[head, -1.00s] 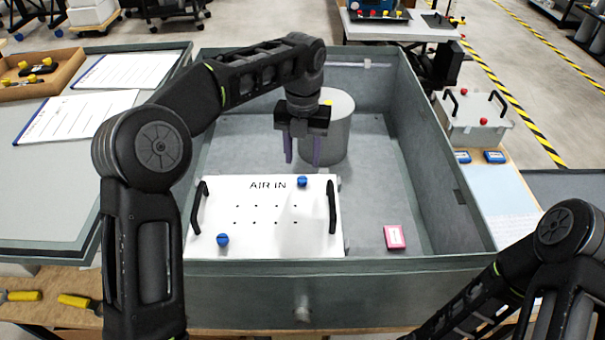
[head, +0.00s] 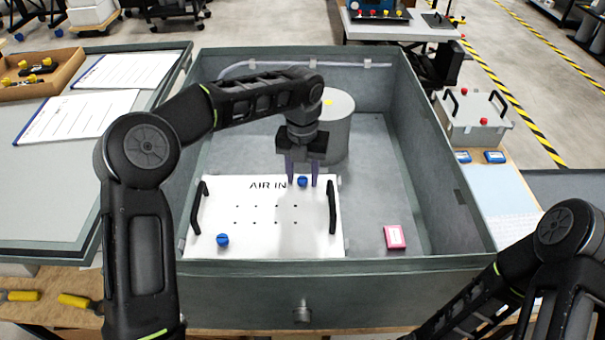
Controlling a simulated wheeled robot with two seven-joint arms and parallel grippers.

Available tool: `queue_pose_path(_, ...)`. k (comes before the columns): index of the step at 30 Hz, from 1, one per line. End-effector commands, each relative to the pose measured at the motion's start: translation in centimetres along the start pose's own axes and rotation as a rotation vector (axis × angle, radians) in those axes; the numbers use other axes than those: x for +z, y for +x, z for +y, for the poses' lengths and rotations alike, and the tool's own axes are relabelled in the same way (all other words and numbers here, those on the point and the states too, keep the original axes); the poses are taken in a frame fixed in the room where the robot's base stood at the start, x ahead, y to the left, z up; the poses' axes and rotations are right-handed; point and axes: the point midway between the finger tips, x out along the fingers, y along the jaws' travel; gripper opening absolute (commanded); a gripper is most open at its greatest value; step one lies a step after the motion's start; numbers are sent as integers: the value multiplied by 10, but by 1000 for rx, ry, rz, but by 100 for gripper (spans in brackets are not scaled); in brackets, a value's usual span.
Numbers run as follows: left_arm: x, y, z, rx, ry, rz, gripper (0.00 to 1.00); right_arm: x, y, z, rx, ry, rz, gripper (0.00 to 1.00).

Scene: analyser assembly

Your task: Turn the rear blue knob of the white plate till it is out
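The white plate (head: 265,240) lies in the grey bin, with "AIR IN" printed near its far edge and a black handle at each side. The rear blue knob (head: 302,181) sits at its far edge, right of the lettering. A second blue knob (head: 222,240) sits at the near left corner. My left gripper (head: 302,182) points down over the rear knob. Its fingers are apart, one on each side of the knob; contact cannot be told. My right gripper is out of view; only my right arm shows at lower right.
The grey bin (head: 400,264) has high walls around the plate. A grey cylinder (head: 338,135) with a yellow spot stands just behind my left gripper. A pink box (head: 395,237) lies on the bin floor at right, with clear floor around it.

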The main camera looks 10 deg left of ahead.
Motion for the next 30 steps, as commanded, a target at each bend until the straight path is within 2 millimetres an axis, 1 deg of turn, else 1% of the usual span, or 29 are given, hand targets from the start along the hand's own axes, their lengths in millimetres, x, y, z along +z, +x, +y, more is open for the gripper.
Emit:
queue_pose_path(1, 0, 0, 0, 0, 0, 0, 37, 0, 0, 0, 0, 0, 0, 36)
queue_pose_path(12, 0, 0, 0, 0, 0, 0, 6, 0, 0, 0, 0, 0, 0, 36)
queue_pose_path(15, 0, 0, 0, 0, 0, 0, 0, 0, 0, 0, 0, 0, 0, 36)
queue_pose_path(30, 0, -1, 0, 0, -23, -1, 0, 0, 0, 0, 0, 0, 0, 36)
